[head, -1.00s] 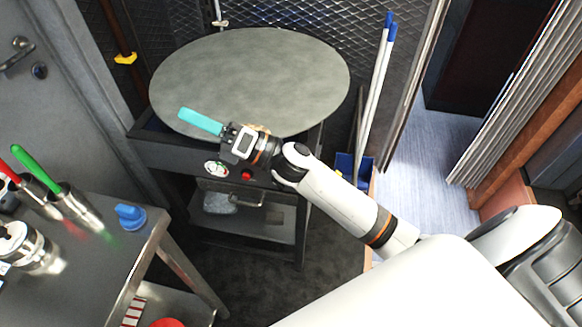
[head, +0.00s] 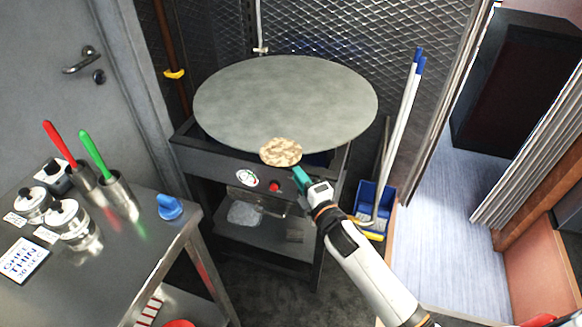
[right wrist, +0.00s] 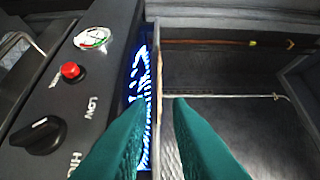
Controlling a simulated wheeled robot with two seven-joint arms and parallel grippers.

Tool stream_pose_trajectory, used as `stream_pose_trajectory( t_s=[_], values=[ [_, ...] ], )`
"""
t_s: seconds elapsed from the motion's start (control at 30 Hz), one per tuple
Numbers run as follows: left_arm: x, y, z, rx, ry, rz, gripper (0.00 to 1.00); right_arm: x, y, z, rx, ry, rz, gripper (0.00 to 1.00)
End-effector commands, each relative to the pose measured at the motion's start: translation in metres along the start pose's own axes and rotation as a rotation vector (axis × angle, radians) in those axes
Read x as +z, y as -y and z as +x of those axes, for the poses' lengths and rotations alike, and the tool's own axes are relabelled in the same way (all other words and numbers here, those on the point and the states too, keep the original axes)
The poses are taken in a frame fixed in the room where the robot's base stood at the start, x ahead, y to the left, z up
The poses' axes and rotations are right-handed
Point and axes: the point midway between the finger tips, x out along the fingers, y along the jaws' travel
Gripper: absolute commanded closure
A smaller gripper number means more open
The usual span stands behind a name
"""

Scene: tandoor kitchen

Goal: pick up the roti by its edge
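The roti (head: 281,151) is a round, tan, brown-speckled flatbread. It lies at the front edge of the round grey griddle (head: 285,95), its near side overhanging the rim. My right gripper (head: 300,178), with teal fingers, is at the roti's lower right edge in the head view. In the right wrist view the two fingers of my right gripper (right wrist: 158,105) stand apart. A thin edge runs upright between them, with gaps to both fingers; I cannot tell how much of it is roti and how much griddle. My left gripper is not in view.
Blue flames (right wrist: 140,90) show beside the thin edge. The stove front has a gauge (right wrist: 92,38), a red button (right wrist: 71,71) and a black knob (right wrist: 40,135). A steel table (head: 110,265) with jars and red- and green-handled tools stands left. A blue dustpan (head: 374,200) stands right.

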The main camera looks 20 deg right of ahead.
Motion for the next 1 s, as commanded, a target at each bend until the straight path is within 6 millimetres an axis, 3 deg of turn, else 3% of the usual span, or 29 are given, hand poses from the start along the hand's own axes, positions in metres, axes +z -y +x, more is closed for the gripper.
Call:
stream_pose_trajectory(
  t_s=[0.3,0.77,1.0],
  values=[
    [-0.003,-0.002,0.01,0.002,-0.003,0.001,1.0,0.0,0.0,0.039,-0.002,0.001,0.0,0.82],
    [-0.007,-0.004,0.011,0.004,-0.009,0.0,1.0,0.0,0.0,0.047,-0.001,0.001,0.0,0.82],
    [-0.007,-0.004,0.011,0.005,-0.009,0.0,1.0,0.0,0.0,0.047,-0.001,0.001,0.0,1.0]
  ],
)
